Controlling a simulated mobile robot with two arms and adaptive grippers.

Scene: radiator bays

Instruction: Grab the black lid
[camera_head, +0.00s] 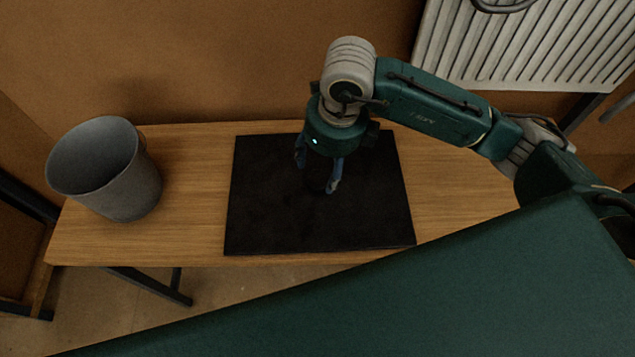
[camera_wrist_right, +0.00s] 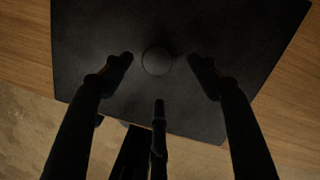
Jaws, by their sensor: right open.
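The black lid (camera_wrist_right: 156,61) shows in the right wrist view as a small round dark disc with a faint rim. It sits on a flat black mat (camera_head: 260,215), black on black, so its edges are hard to make out. In the head view it cannot be told apart from the dark area under my right gripper. My right gripper (camera_head: 318,174) points down over the middle of the mat. In the right wrist view its fingers (camera_wrist_right: 160,82) are spread with the lid between and beyond their tips. It is open and holds nothing. My left gripper is not in view.
A grey bucket (camera_head: 130,185) stands on the wooden table (camera_head: 190,215) left of the mat. A white ribbed radiator (camera_head: 530,45) is on the back wall at the upper right. The table is bare between bucket and mat.

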